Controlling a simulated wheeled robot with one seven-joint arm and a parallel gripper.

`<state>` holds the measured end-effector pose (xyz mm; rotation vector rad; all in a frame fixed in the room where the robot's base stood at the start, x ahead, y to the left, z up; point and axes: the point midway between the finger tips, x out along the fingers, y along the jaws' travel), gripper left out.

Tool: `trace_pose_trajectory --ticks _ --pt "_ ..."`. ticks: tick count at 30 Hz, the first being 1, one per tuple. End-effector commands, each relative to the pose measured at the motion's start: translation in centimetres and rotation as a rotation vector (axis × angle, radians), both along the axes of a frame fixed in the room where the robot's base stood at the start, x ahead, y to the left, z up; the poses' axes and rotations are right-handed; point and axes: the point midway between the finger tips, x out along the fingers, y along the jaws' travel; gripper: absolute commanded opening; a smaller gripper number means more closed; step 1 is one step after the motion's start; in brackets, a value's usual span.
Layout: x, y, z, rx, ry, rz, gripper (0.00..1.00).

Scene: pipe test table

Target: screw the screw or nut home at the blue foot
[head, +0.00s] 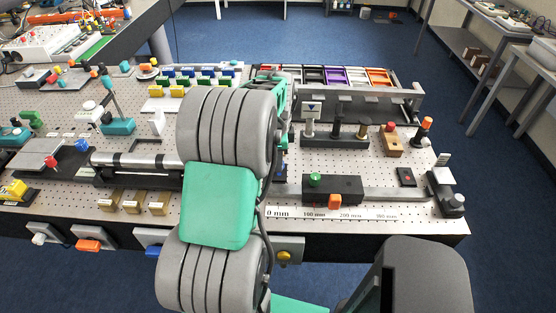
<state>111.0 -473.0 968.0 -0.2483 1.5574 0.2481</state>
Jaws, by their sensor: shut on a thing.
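My arm, with its grey ringed joints and green links, stands across the middle of the head view. It hides the middle of the table behind it. My gripper's fingers are hidden behind the arm, so I cannot see what is between them. I cannot pick out the blue foot, nor a screw or nut at it, for certain. A small blue knob (82,145) shows at the left end of the rail, and a blue piece (153,250) shows on the front edge, partly behind my arm.
The perforated table (405,222) is crowded. A black slide block (332,187) and a scale strip (330,213) lie right of my arm. A peg stand (335,139) and a tray of coloured compartments (335,76) stand behind.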

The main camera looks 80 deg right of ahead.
Motion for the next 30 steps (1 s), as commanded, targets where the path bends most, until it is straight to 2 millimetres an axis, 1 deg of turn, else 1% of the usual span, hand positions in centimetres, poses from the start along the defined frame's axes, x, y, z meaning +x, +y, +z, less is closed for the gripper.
trace_pose_trajectory --ticks 2,9,12,19,20,24,27,30 --pt "0.01 -0.10 0.12 -0.003 0.000 -0.027 0.00" --pt "0.02 -0.29 0.13 -0.003 -0.001 -0.400 0.00" --pt "0.02 -0.31 0.10 -0.003 -0.001 -0.451 0.00" --pt "0.02 -0.32 0.10 -0.003 -0.001 -0.463 0.00" --pt "0.01 -0.33 0.11 -0.003 -0.001 -0.487 0.00" --pt "-0.03 -0.43 0.10 -0.002 -0.001 -0.721 0.00" --pt "-0.05 -0.48 0.06 -0.003 -0.001 -0.861 0.00" --pt "-0.06 -0.49 0.04 -0.003 -0.001 -0.902 0.00"
